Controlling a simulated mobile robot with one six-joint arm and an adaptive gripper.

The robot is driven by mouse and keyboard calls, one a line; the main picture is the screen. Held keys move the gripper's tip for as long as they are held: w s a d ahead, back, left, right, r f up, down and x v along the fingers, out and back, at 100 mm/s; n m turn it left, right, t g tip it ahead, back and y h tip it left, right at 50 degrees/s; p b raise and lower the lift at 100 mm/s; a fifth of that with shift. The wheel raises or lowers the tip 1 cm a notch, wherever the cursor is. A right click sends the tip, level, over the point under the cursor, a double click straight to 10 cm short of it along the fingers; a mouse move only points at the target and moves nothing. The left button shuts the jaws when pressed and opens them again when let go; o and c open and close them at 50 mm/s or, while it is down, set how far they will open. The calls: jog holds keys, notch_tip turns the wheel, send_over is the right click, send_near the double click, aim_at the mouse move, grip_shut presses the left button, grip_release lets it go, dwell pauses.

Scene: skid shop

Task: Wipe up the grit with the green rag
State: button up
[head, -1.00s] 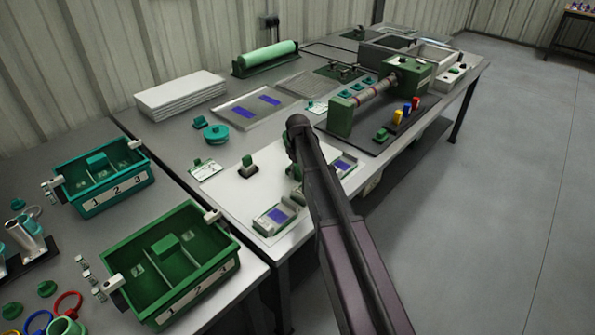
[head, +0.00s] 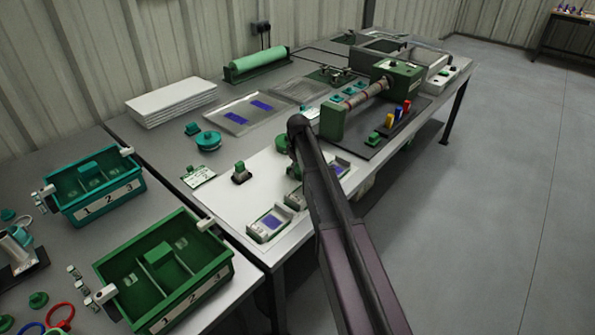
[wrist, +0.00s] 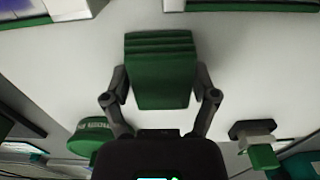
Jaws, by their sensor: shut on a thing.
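The green rag (wrist: 160,72), a thick folded pad with ridges at its far end, is between the fingers of my gripper (wrist: 161,84) in the wrist view. Both dark fingers press on its sides, and the gripper is shut on it. The rag is over a white sheet (wrist: 60,75); I cannot tell whether it touches. In the head view the white sheet (head: 222,203) lies on the grey bench, and my arm hides most of the gripper and rag. I see no grit clearly in either view.
A green-topped block (head: 241,173) and a round green item (head: 281,144) stand near the gripper. A green machine (head: 333,120) stands right; green (head: 232,262) and teal (head: 147,181) bins stand left.

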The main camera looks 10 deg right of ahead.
jog(key=shift+r+p, duration=3.05)
jog(key=shift+r+p, duration=1.5)
